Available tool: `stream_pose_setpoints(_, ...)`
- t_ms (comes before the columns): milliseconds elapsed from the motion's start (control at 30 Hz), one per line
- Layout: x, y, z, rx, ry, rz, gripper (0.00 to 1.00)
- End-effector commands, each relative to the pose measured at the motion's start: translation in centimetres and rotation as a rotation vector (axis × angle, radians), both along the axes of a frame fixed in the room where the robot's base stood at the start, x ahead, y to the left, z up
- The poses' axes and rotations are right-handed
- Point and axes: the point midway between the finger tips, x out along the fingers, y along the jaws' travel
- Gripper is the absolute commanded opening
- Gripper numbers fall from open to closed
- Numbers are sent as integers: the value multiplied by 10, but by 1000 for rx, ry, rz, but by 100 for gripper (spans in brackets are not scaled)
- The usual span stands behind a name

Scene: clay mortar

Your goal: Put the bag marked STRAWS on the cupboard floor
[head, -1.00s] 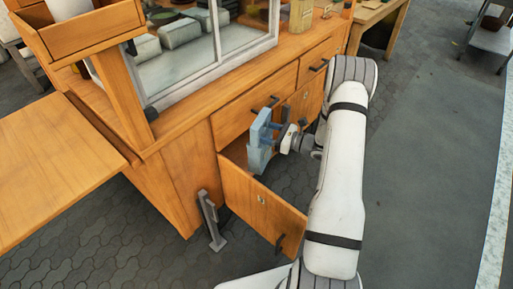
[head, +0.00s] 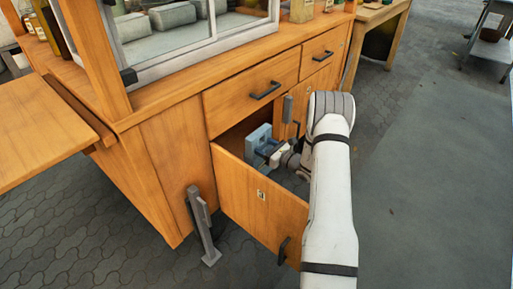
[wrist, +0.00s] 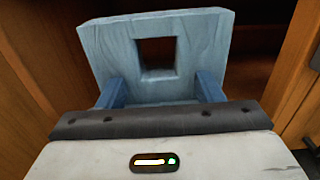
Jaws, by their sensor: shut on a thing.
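A pale blue bag (head: 258,138) with a square hole is in the mouth of the open cupboard (head: 233,139). In the wrist view the bag (wrist: 115,50) stands roughly upright and fills the space ahead of my gripper (wrist: 160,88). My gripper's two blue fingers are shut on its lower part, one on each side of the hole. No STRAWS lettering is readable. In the head view my gripper (head: 266,153) is low behind the open door. The cupboard floor under the bag is hidden, so I cannot tell whether the bag touches it.
The open cupboard door (head: 250,203) stands in front of the bag. Drawers with dark handles (head: 265,91) are above the opening. Wooden cupboard walls (wrist: 30,75) flank the bag closely. A grey metal prop (head: 203,228) stands left of the door. Paved ground is free at right.

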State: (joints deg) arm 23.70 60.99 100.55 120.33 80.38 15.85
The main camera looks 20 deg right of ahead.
Motion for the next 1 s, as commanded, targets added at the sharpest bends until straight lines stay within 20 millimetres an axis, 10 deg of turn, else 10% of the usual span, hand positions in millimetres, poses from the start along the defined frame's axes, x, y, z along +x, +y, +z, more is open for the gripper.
stream_pose_setpoints(1000,142,91,-3,0,-4,-11,12)
